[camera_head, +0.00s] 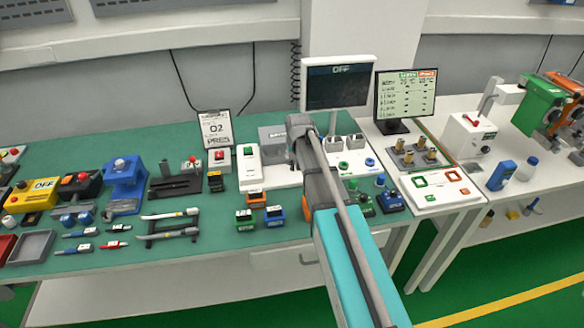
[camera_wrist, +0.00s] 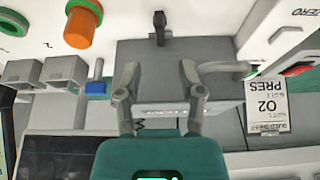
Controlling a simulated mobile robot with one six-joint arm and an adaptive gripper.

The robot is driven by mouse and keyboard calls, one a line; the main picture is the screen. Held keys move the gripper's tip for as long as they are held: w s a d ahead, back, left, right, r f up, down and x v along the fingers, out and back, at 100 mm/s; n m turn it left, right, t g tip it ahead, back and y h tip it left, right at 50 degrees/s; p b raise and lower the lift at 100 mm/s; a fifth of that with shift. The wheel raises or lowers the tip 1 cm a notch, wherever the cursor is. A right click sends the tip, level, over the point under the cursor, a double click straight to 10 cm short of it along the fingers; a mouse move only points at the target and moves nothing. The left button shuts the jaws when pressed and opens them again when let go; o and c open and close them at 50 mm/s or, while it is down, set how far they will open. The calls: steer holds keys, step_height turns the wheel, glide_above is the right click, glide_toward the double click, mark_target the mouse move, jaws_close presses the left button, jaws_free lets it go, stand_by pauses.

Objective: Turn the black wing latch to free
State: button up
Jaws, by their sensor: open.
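In the wrist view, the small black wing latch (camera_wrist: 159,21) shows at the top middle, at the edge of a grey box (camera_wrist: 155,55). Its wing points up and down in the picture. My gripper (camera_wrist: 160,68) is open, with its two fingers apart over the grey box. The latch lies beyond the fingertips, roughly in line with the gap, and nothing is between the fingers. In the head view, the grey box (camera_head: 270,138) is partly behind my arm. I cannot make out the latch or my fingertips there.
An orange knob (camera_wrist: 84,20) stands left of the latch in the wrist view. An O2 PRES card (camera_wrist: 267,106) is at the right. In the head view, a white box with a green button (camera_head: 248,163) stands left of my arm, and a dark OFF monitor (camera_head: 337,86) behind.

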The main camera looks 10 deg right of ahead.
mark_target(292, 163)
steer(key=shift+b+x, duration=2.9)
steer(key=shift+x, duration=0.55)
jaws_close()
